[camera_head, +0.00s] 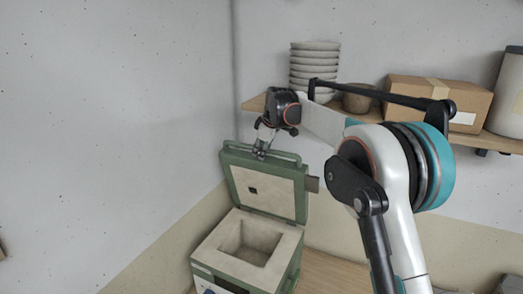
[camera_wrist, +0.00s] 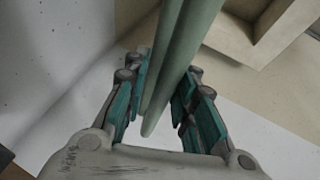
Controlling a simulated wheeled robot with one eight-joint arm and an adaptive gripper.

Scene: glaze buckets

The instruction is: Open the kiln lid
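The green-edged kiln (camera_head: 204,262) stands low in the head view, with its square chamber (camera_head: 243,246) exposed. Its lid (camera_head: 270,189) is tipped up steeply at the back, and its pale inner face shows. My gripper (camera_head: 261,152) is at the lid's upper edge, by the green bar handle (camera_head: 285,155). In the wrist view, my teal-padded fingers (camera_wrist: 162,92) lie on both sides of the green bars (camera_wrist: 172,65) and look closed around them. The exact contact is partly hidden.
A wooden shelf (camera_head: 487,138) behind my arm carries stacked bowls (camera_head: 314,70), a cardboard box (camera_head: 438,100) and a tall container (camera_head: 508,98). Walls stand close behind and left of the kiln. Open space lies before the left wall.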

